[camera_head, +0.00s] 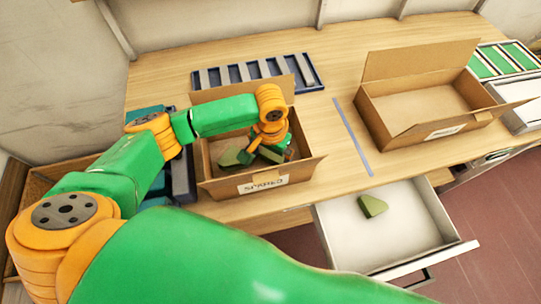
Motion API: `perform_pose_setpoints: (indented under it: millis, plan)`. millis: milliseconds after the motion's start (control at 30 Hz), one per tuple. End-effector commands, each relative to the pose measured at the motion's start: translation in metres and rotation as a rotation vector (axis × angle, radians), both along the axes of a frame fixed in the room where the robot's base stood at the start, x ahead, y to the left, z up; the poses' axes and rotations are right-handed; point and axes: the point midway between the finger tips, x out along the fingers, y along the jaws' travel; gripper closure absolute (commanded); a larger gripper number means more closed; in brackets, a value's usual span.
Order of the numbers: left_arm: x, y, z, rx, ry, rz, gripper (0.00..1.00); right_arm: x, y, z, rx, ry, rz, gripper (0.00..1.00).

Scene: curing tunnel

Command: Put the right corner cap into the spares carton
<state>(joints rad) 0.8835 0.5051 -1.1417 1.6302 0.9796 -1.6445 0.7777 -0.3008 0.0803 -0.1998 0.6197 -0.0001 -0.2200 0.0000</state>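The spares carton (203,168) is an open brown box on the bench, with a label on its front flap. My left gripper (266,156) reaches down into it. Its fingers look spread apart. A green cap (230,159) lies in the carton to the left of the fingers. More green shows between and below the fingers, partly hidden by them, and I cannot tell whether they touch it. Another olive-green wedge-shaped cap (372,206) lies in the open white drawer (410,225). I cannot tell which is the right corner cap. My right gripper is out of view.
An empty open carton (410,103) stands to the right, beyond a blue strip (352,138) on the bench. A slotted blue rack (305,72) lies behind the spares carton. A tray with green strips (505,58) sits at the far right.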

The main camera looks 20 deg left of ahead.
Motion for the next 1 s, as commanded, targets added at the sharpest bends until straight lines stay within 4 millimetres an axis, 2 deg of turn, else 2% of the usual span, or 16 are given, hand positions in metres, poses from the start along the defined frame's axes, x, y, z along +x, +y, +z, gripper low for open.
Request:
perform_pose_setpoints:
  millis: [167,500,600,733,1000]
  plan:
    - [0.001,-0.001,0.014,-0.002,-0.002,0.0,0.0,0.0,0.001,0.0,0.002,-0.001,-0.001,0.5]
    - [0.001,-0.001,0.096,-0.003,-0.005,-0.001,0.0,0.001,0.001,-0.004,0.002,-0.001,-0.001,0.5]
    - [0.0,-0.001,0.114,-0.001,-0.003,0.0,0.0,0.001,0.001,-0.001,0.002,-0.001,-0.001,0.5]
    - [0.0,0.0,0.123,0.0,0.001,0.0,0.0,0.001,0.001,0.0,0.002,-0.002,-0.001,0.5]
    - [0.0,0.0,0.123,-0.001,0.001,0.001,0.0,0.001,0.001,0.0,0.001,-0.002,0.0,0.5]
